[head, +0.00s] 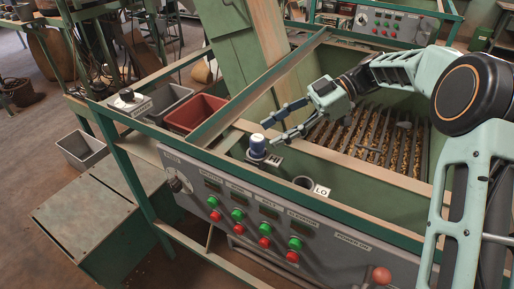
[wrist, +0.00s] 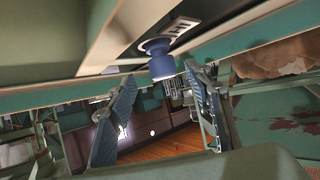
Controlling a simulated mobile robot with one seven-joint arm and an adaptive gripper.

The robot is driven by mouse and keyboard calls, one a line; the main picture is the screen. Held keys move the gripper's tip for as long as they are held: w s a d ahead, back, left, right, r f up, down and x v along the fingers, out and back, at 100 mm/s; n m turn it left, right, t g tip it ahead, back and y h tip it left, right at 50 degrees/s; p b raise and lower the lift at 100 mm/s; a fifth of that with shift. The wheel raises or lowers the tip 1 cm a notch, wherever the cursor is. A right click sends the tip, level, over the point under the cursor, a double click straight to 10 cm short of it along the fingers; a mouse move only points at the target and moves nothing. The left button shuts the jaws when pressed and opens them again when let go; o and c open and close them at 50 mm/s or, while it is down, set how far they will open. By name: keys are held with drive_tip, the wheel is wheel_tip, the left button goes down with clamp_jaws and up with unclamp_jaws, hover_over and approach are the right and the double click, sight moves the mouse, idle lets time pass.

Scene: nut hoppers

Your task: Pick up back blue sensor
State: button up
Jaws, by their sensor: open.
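The back blue sensor (head: 257,148) has a white top and a blue lower part in the head view. It stands upright on the hopper's ledge, beside a small "HI" label (head: 275,160). My gripper (head: 270,131) is open, its two fingers reaching left and down to just above and right of the sensor. In the wrist view the blue sensor (wrist: 162,64) shows near the tips of the open fingers (wrist: 160,77), roughly between them. I see no clear contact with either finger.
A control panel (head: 255,215) with green and red buttons lies below. A green rail (head: 240,96) crosses left of my gripper. A grate over nuts (head: 365,140) lies to the right.

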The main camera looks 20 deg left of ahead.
sight(257, 137)
drive_tip(key=x, duration=0.1)
drive_tip(key=p+x, duration=0.1)
drive_tip(key=x, duration=0.1)
drive_tip(key=p+x, duration=0.1)
drive_tip(key=shift+s+a+r, duration=0.15)
drive_tip(key=shift+s+a, duration=0.1)
drive_tip(key=shift+s, duration=0.3)
drive_tip(key=shift+s+a+f, duration=0.15)
drive_tip(key=shift+a+f, duration=0.05)
drive_tip(key=shift+f, duration=0.05)
drive_tip(key=shift+c, duration=0.2)
clamp_jaws()
